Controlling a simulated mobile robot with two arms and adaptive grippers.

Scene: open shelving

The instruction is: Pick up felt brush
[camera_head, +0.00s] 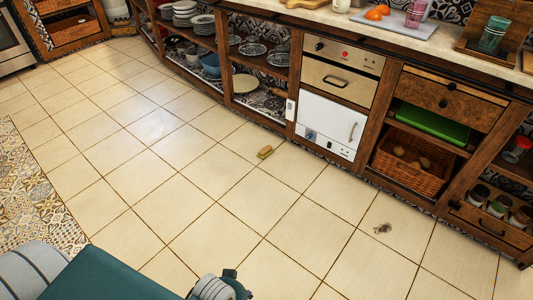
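A small block-shaped object, yellowish tan with a green edge (265,152), lies on the tiled floor in the middle of the head view, a short way out from the shelving. It looks like the felt brush, but it is too small to make out bristles or felt. Nothing touches or covers it. Grey and teal parts of my own body and arm show along the bottom left edge, well apart from it. No gripper fingers can be made out.
Open wooden shelving runs along the top and right, with plates (253,48), a white cabinet door (328,126), a wicker basket (399,177) and a green box (432,124). The floor (200,185) around the object is clear.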

